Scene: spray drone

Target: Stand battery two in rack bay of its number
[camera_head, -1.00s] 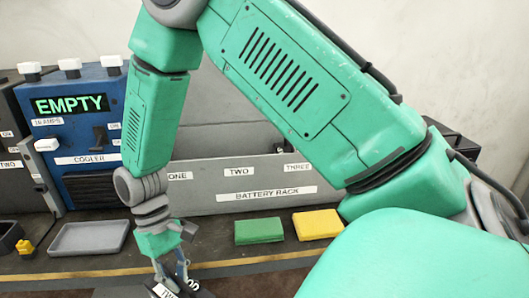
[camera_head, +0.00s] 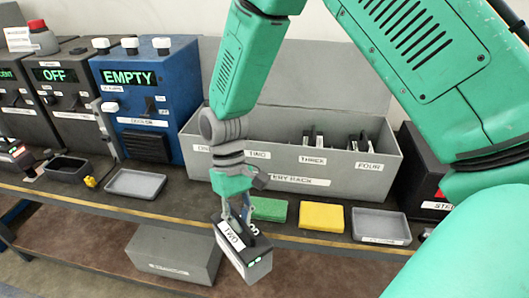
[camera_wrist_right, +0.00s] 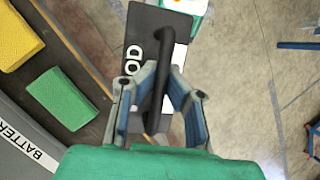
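My right gripper (camera_head: 240,210) is shut on the black handle of battery two (camera_head: 246,262), a grey and dark block labelled TWO. The battery hangs tilted in front of the bench edge. In the right wrist view the gripper (camera_wrist_right: 160,98) closes around the handle, with the battery (camera_wrist_right: 150,45) beyond it. The grey battery rack (camera_head: 374,185) stands on the bench behind, with bays labelled ONE to FOUR. Dark upright handles show in bays THREE and FOUR. My right arm hides part of bays ONE and TWO. My left gripper is not in view.
A green block (camera_head: 269,210), a yellow block (camera_head: 321,217) and a grey tray (camera_head: 381,227) lie before the rack. Another tray (camera_head: 136,184) lies left. The blue EMPTY cooler (camera_head: 150,105) stands left of the rack. A grey box (camera_head: 172,258) sits below the bench.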

